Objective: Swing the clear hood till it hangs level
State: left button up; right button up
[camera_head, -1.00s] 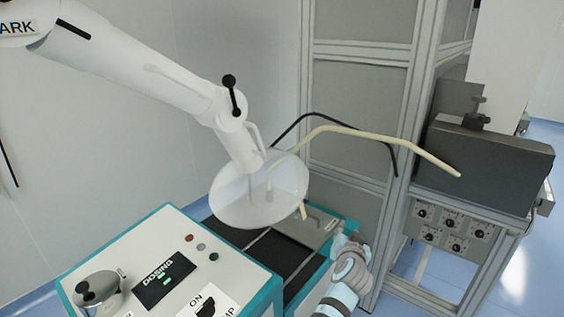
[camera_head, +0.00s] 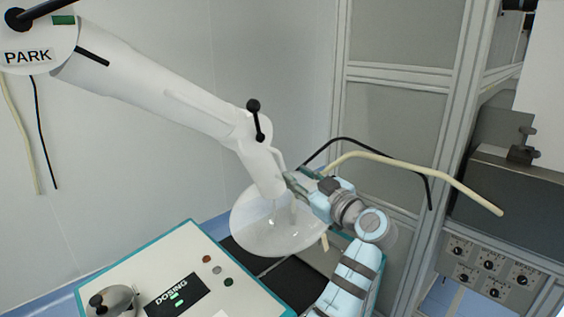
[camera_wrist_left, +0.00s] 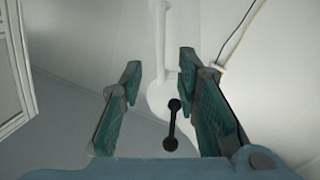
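The clear hood (camera_head: 268,236) is a round transparent dish, tilted, at the lower end of a white jointed extraction arm (camera_head: 165,95). A thin bent handle (camera_head: 278,160) stands off the white pipe just above the hood. My left gripper (camera_head: 291,181) is beside this pipe and handle, coming from the right. In the left wrist view its two dark green fingers are apart, with white arm parts (camera_wrist_left: 161,45) and a black knob lever (camera_wrist_left: 172,125) seen between them. I cannot tell whether the fingers touch the handle. My right gripper is not in view.
A dosing panel (camera_head: 160,270) with buttons stands in front of the hood, at lower left. A framed cabinet (camera_head: 395,125) and a dark box (camera_head: 505,205) stand to the right.

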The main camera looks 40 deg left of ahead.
aim_at(284, 168)
pick_arm(q)
jog(key=p+x, duration=0.1)
jog(key=x, duration=0.6)
jog(key=shift+a, duration=0.35)
jog(key=shift+d, duration=0.1)
jog(key=shift+w+f, duration=0.1)
grip_shut()
